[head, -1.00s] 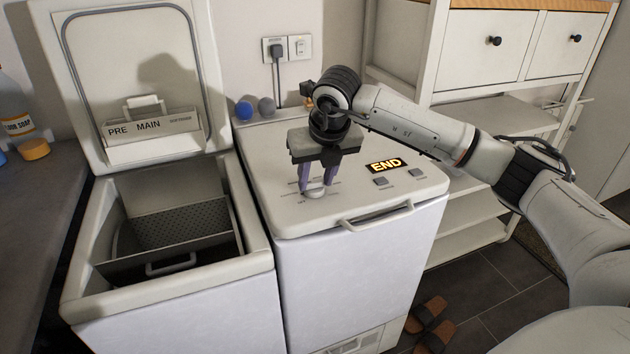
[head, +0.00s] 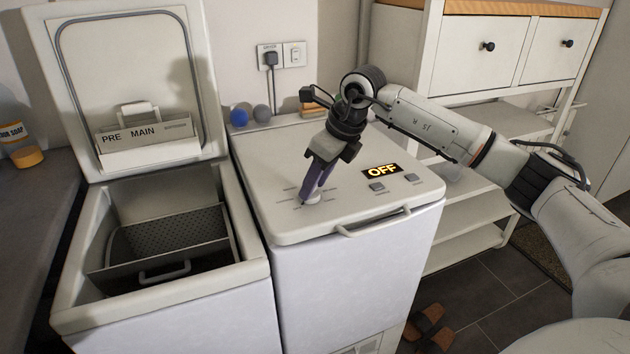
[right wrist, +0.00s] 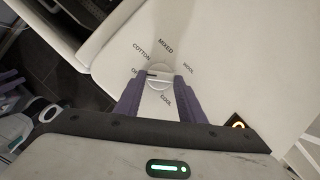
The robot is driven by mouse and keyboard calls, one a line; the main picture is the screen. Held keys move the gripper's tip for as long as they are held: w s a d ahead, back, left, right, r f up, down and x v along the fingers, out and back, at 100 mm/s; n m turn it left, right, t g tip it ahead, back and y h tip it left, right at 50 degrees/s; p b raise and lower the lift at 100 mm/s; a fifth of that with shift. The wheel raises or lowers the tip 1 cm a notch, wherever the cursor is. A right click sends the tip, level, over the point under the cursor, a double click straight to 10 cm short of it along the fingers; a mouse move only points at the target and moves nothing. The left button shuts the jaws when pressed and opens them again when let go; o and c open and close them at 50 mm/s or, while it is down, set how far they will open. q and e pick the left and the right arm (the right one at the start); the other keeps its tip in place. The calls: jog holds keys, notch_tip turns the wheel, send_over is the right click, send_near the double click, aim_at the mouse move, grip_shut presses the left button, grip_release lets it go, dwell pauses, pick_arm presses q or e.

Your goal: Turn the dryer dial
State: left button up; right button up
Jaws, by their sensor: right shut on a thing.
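The dryer (head: 340,290) is the closed white machine on the right, with a lit display (head: 381,170) that reads OFF. Its round pale dial (right wrist: 160,70) sits among printed labels including COTTON, MIXED, WOOL and COOL; a dark mark on it points left towards a label partly hidden by a finger. My right gripper (head: 311,196) is shut on the dial, its purple fingers on either side of the knob, and it is turned at an angle over the lid. Purple fingers at the left edge of the right wrist view look like my left gripper (right wrist: 12,84); their opening is unclear.
The open washer (head: 165,310) stands left, its lid raised. Two buttons (head: 376,187) and a front handle (head: 373,222) are on the dryer lid. Blue and grey balls (head: 239,117) lie behind. A white shelf unit (head: 475,60) stands right; slippers (head: 428,326) lie on the floor.

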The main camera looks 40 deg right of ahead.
dwell(0.4)
jog(key=o, duration=1)
jog(key=shift+o, duration=0.2)
jog(key=shift+s+d+r, duration=0.1)
jog(key=shift+r, duration=0.3)
jog(key=v, duration=0.9)
jog(key=shift+r, duration=0.2)
jog(key=shift+s, duration=0.15)
